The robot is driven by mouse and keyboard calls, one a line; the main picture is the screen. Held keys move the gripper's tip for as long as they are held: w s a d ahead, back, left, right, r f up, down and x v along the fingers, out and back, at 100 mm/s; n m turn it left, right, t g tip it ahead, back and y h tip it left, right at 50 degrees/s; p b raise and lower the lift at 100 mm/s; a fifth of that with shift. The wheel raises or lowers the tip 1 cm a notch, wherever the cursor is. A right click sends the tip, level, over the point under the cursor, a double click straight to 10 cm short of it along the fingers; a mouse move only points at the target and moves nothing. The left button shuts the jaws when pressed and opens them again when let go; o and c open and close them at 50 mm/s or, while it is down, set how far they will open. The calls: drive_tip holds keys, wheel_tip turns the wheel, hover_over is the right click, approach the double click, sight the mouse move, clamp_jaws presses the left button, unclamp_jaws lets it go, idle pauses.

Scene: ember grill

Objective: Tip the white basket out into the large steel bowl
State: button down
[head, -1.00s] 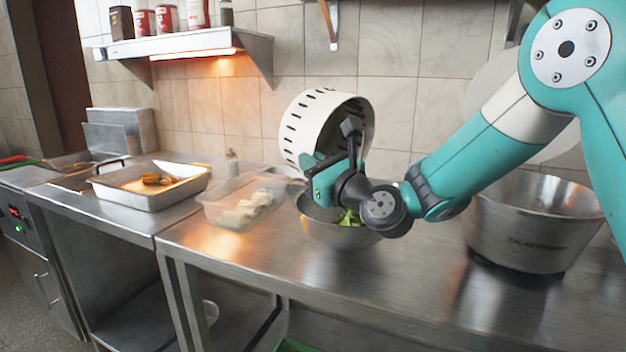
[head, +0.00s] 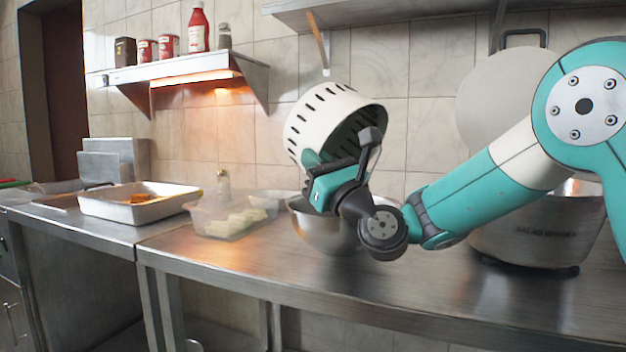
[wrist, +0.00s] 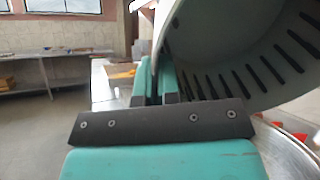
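The white slotted basket (head: 318,112) is tilted on its side in the head view, its mouth facing lower right, above a steel bowl (head: 318,232). My gripper (head: 318,180) is shut on the basket's wall near the rim. In the wrist view the wall of the basket (wrist: 245,60) runs between the fingers of my gripper (wrist: 157,82). The part of its inside that shows there is bare. Red bits show by a metal rim at the wrist view's lower right. The bowl's contents are hidden in the head view.
A bigger steel vessel (head: 540,232) with lettering stands at the right, partly behind my arm. A clear tub (head: 228,218) with pale pieces is left of the bowl, then a steel tray (head: 135,204) with orange-brown food. The front counter (head: 300,270) is clear.

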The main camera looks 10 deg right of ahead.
drive_tip(key=t+b, duration=0.1)
drive_tip(key=b, duration=0.1)
drive_tip(key=f+t+y+b, duration=0.1)
drive_tip(key=b, duration=0.2)
drive_tip(key=s+d+b, duration=0.1)
drive_tip(key=b, duration=0.2)
drive_tip(key=shift+s+f+m+t, duration=0.1)
drive_tip(key=shift+f+m+t, duration=0.15)
drive_tip(key=shift+m+t, duration=0.15)
drive_tip(key=shift+s+d+r+t+b, duration=0.1)
drive_tip(key=shift+r+t+b, duration=0.05)
drive_tip(key=shift+t+b, duration=0.2)
